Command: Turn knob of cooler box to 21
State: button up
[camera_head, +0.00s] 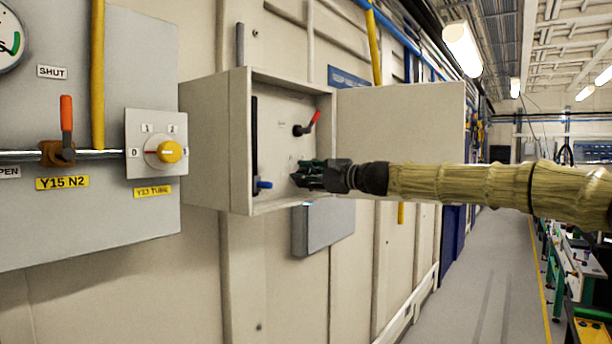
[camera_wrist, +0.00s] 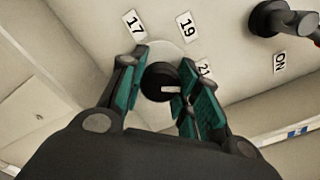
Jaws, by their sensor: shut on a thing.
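The open cooler box (camera_head: 215,140) hangs on the wall in the middle of the head view. My arm reaches in from the right, and my gripper (camera_head: 300,178) is at the lower part of its back panel. In the wrist view my gripper (camera_wrist: 160,95) is shut on a round black knob (camera_wrist: 158,80), one finger at each side. The knob has a white pointer mark, pointing right. It sits on a pale disc with labels 17 (camera_wrist: 133,24), 19 (camera_wrist: 186,25) and 21 (camera_wrist: 204,70) around it. The right finger partly covers the 21 label.
A red-handled switch (camera_head: 308,125) is above the knob inside the box, with an ON label (camera_wrist: 279,63) in the wrist view. A blue-handled valve (camera_head: 263,185) is at lower left. The box door (camera_head: 400,125) stands open to the right.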

jog(key=o, duration=1)
jog(key=shift+d, duration=0.1)
jog(key=v, duration=1.2)
jog(key=shift+f, duration=0.1)
